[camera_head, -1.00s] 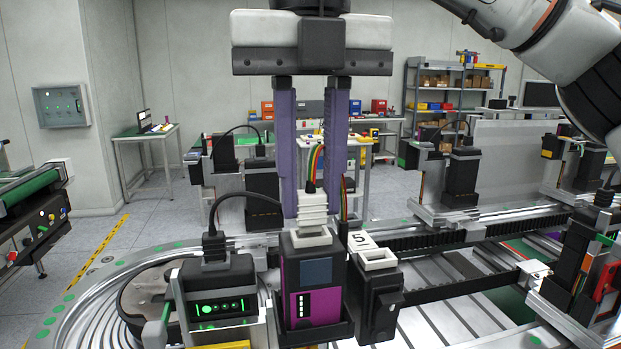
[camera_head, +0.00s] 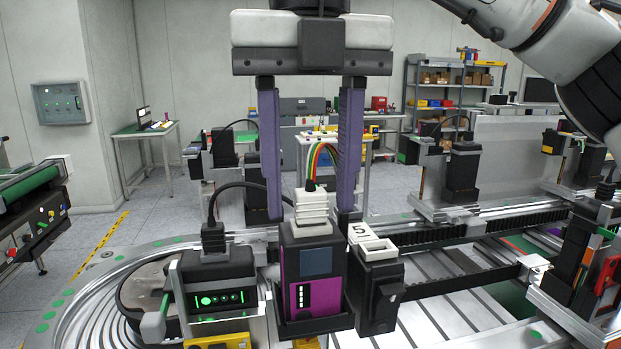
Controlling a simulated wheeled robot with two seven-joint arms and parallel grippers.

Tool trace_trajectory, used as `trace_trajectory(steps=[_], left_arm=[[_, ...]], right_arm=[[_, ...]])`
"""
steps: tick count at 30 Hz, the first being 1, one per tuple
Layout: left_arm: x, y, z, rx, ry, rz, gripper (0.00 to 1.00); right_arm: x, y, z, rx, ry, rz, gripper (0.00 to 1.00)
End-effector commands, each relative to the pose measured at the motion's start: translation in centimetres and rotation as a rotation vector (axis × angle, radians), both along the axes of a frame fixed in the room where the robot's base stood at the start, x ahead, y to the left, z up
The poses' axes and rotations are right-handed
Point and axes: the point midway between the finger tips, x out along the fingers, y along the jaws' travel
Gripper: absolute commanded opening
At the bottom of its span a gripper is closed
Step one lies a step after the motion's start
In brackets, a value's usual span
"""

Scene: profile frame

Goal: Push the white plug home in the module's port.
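The white plug (camera_head: 311,207) stands upright at the top of the module (camera_head: 315,285), which is dark with a magenta front panel. A bundle of coloured wires rises from the plug and bends to the right. My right gripper (camera_head: 311,215) hangs over the module with its two purple fingers spread wide, one on each side of the plug and apart from it. How deep the plug sits in the port is hidden from this angle. My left gripper does not show.
A black holder marked 5 with a white rim (camera_head: 372,252) stands right beside the module. A black unit with green lights (camera_head: 221,298) stands to its left. A rail (camera_head: 480,228) with other fixtures runs off to the right. A round grooved table (camera_head: 90,315) lies at left.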

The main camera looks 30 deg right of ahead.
Motion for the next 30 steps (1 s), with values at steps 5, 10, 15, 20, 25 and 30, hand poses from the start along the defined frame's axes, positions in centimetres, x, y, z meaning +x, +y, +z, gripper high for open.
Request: trace_trajectory(steps=[5,10,15,20,25,30], left_arm=[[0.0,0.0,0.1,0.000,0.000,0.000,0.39],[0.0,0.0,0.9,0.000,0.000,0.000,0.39],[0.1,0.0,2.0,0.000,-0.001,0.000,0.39],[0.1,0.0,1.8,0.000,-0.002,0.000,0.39],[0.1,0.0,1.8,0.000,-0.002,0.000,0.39],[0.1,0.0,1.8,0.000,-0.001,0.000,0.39]], right_arm=[[0.0,0.0,0.1,0.000,-0.001,0.000,0.44],[0.0,0.0,1.8,-0.001,-0.003,-0.001,0.44],[0.0,0.0,5.2,-0.003,-0.007,-0.004,0.44],[0.0,0.0,7.4,-0.004,-0.004,-0.005,0.44],[0.0,0.1,8.9,-0.006,0.002,-0.002,0.44],[0.0,0.0,9.9,-0.003,0.002,-0.001,0.44]])
